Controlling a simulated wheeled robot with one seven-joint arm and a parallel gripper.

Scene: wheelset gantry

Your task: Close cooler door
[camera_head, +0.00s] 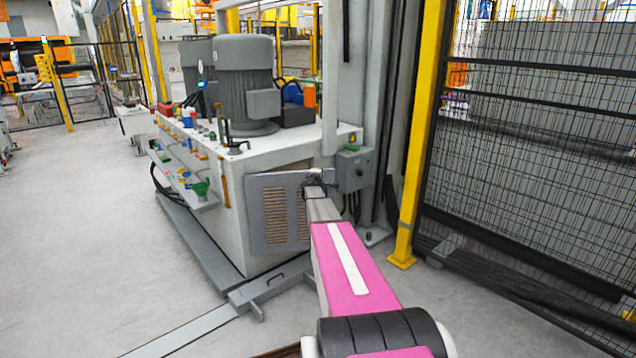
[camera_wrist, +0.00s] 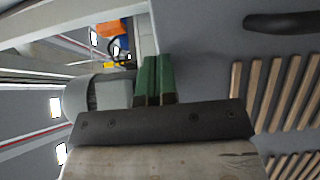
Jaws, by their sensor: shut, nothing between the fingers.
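The cooler door (camera_head: 273,212) is a grey panel with vent slots on the near side of the white machine cabinet (camera_head: 222,160). How far it stands open cannot be told from the head view. In the wrist view, the grey door surface (camera_wrist: 215,60) fills the right side, with tan slats and a dark handle (camera_wrist: 288,21) at the top right. My gripper (camera_head: 316,180) is at the door's upper right in the head view. Its green fingers (camera_wrist: 154,78) are shut together with nothing between them, by the panel's edge. Whether they touch it is unclear.
A large grey motor (camera_head: 245,85) stands on the cabinet. A grey control box (camera_head: 354,170) is just right of my gripper. A yellow post (camera_head: 420,130) and black mesh fence (camera_head: 530,160) stand to the right. Open floor (camera_head: 80,230) lies at left.

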